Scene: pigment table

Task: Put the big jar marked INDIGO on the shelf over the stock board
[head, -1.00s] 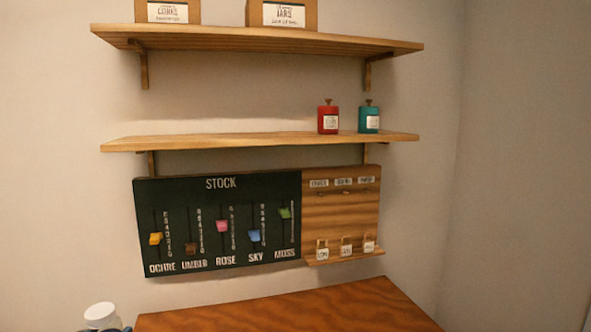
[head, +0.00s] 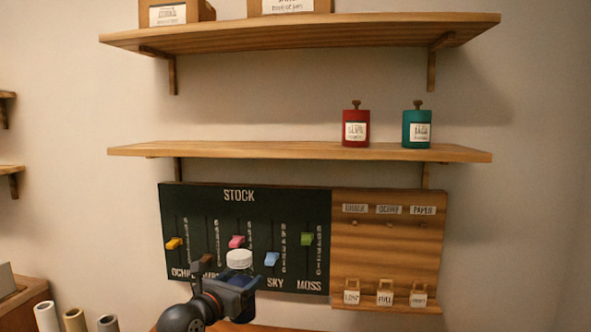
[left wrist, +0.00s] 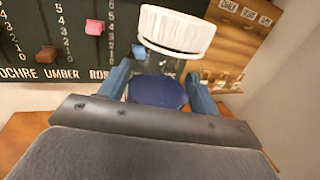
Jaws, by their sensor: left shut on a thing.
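My left gripper (head: 240,286) is shut on a clear jar with a white lid (head: 239,259) and blue contents, held upright in front of the stock board (head: 257,197). The jar also shows in the left wrist view (left wrist: 176,32), between my two blue fingers; no label is readable there. The shelf over the stock board (head: 270,150) carries a red jar (head: 356,128) and a teal jar (head: 416,128) towards its right end. The held jar is below the level of this shelf. My right gripper is out of view.
The left and middle of the shelf are bare. A higher shelf (head: 300,36) with cardboard boxes (head: 176,13) hangs above it. The board has coloured sliders and a wooden panel (head: 386,240) with small tags. Several rolls (head: 75,320) stand at the lower left.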

